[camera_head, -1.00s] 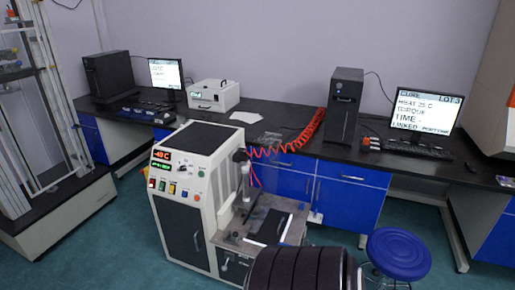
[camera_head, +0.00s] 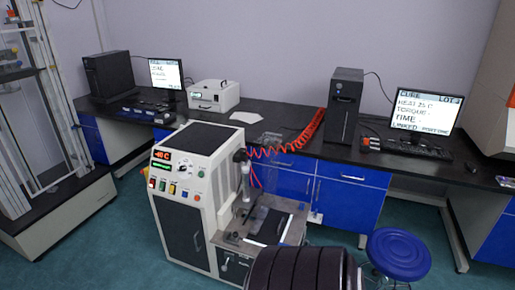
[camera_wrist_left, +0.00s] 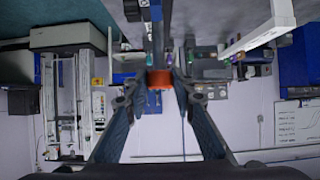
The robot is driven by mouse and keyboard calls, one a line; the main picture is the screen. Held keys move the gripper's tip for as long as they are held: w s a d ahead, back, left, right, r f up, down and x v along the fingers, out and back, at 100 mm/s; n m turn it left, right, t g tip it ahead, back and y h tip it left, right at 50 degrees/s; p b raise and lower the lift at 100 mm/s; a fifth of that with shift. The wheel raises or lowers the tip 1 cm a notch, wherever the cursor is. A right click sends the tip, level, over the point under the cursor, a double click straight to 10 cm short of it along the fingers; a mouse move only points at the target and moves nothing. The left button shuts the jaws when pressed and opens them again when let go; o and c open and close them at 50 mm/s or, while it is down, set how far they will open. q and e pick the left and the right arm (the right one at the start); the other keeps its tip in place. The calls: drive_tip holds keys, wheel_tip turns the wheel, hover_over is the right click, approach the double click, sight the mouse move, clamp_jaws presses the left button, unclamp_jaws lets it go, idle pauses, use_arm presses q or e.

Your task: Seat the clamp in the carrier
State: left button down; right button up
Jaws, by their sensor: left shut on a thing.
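In the left wrist view my left gripper (camera_wrist_left: 159,80) has its two fingertips closed on an orange-red piece (camera_wrist_left: 159,76). A dark upright bar runs up from this piece to the top of the picture. I cannot tell whether the piece belongs to the clamp. The left gripper does not show in the head view. The white test machine (camera_head: 190,205) stands in the middle of the head view, with a grey work plate (camera_head: 235,240) at its front right. The carrier cannot be made out. My right gripper is in neither view.
A red coiled hose (camera_head: 312,130) runs from the machine towards the back bench (camera_head: 275,118). A blue stool (camera_head: 398,254) stands at the lower right. A tall frame machine (camera_head: 40,130) stands at the left. Green floor is free between it and the test machine.

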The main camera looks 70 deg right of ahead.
use_arm(q)
drive_tip(key=shift+r+p, duration=2.65)
drive_tip(key=shift+r, duration=0.4)
drive_tip(key=shift+f, duration=0.1)
